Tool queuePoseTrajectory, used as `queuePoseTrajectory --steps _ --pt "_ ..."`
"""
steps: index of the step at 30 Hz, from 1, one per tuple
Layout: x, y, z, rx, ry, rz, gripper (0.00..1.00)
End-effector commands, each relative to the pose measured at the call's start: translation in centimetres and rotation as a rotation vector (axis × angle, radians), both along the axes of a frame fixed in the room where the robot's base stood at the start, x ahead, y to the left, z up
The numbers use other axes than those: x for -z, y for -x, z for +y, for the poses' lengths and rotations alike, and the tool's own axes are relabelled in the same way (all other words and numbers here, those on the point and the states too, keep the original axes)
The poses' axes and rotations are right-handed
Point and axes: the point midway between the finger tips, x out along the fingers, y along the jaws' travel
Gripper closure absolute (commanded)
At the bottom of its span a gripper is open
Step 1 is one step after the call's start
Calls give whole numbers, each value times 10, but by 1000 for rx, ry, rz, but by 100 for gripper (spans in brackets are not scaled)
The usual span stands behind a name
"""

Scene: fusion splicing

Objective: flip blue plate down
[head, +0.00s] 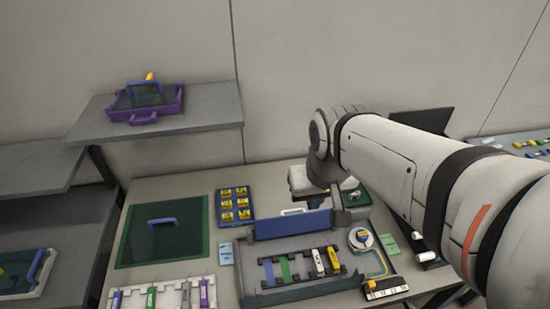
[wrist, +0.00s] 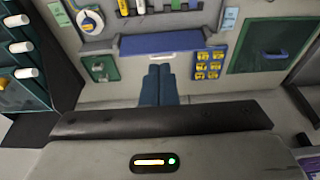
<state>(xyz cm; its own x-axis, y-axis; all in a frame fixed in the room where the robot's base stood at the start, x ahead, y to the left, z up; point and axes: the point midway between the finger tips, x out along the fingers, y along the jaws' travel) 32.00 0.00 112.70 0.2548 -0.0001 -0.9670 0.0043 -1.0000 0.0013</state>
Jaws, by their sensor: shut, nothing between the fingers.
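The blue plate (head: 292,225) stands raised along the back edge of a grey tray (head: 258,289) in the head view, with a white handle at its top edge. In the wrist view the blue plate (wrist: 150,43) shows as a long strip, its pale handle along the near edge. My gripper (wrist: 160,67) is shut and empty, its two dark teal fingers side by side. The fingertips appear just short of the plate's handle in the wrist view; whether they touch it I cannot tell. In the head view my arm's end is behind and right of the plate, fingers mostly hidden.
The grey tray holds several coloured pieces and a round white spool (head: 361,238). A small green box (wrist: 100,68) stands beside the fingers.

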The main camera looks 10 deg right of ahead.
Motion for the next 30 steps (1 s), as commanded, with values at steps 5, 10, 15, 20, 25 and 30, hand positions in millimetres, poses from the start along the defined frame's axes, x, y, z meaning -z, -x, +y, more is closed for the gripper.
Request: queuePoseTrajectory --steps 5,10,15,20,25,30 --pt "17 -58 1 -1 0 63 100" --pt "46 -117 3 0 0 120 100" --pt "83 -165 4 0 0 167 100" --pt "109 -191 5 0 0 194 100" --pt "119 -200 5 1 0 203 100" --pt "119 -201 5 1 0 203 100"
